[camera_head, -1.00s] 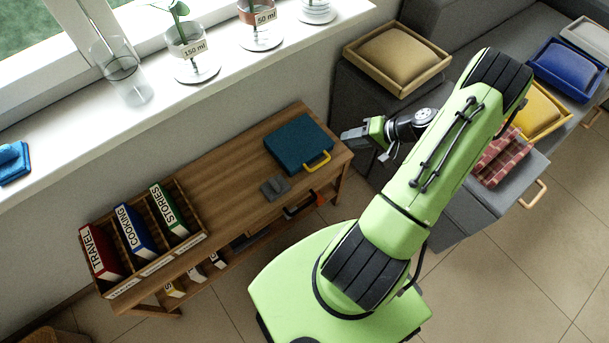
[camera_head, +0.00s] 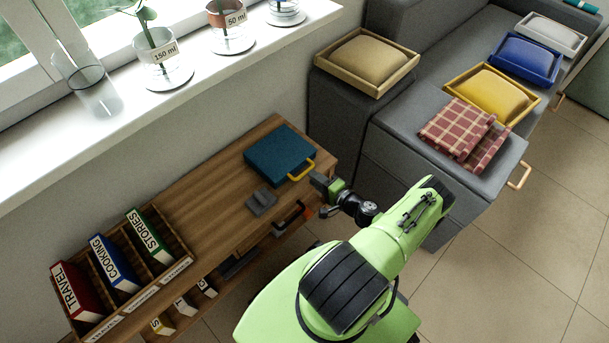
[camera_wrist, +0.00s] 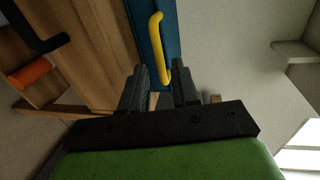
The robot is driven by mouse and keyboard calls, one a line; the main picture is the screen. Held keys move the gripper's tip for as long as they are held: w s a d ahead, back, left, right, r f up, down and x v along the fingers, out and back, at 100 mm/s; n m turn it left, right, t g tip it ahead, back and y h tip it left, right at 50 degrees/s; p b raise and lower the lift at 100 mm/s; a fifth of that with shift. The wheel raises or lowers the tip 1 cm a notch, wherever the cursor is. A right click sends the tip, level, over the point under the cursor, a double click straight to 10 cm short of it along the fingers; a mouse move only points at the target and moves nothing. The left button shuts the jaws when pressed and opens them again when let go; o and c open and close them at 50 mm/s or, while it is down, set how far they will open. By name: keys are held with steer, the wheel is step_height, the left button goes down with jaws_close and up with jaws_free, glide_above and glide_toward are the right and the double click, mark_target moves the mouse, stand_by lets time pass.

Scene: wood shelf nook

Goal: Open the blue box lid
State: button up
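The blue box (camera_head: 279,152) lies flat on the wooden table, its lid down. Its yellow handle (camera_head: 301,170) sticks out at the front right side. My gripper (camera_head: 315,179) is close to the handle, near the table's right end. In the wrist view, the fingers of my gripper (camera_wrist: 160,72) are apart. The yellow handle (camera_wrist: 157,45) extends toward the gap between them, and the blue box (camera_wrist: 143,32) is beyond. Whether a finger touches the handle I cannot tell.
A grey object (camera_head: 262,201) lies on the wooden table (camera_head: 215,215) beside the box. A book rack (camera_head: 176,268) fills the table's left end. The windowsill (camera_head: 120,120) with glass vessels is behind. A grey sofa (camera_head: 395,130) with trays stands to the right.

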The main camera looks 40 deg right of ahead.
mark_target(305, 172)
steer(key=b+x, duration=0.1)
steer(key=x, duration=0.4)
steer(key=shift+w+f, duration=0.1)
steer(key=shift+w, duration=0.15)
steer(key=shift+c, duration=0.2)
jaws_close()
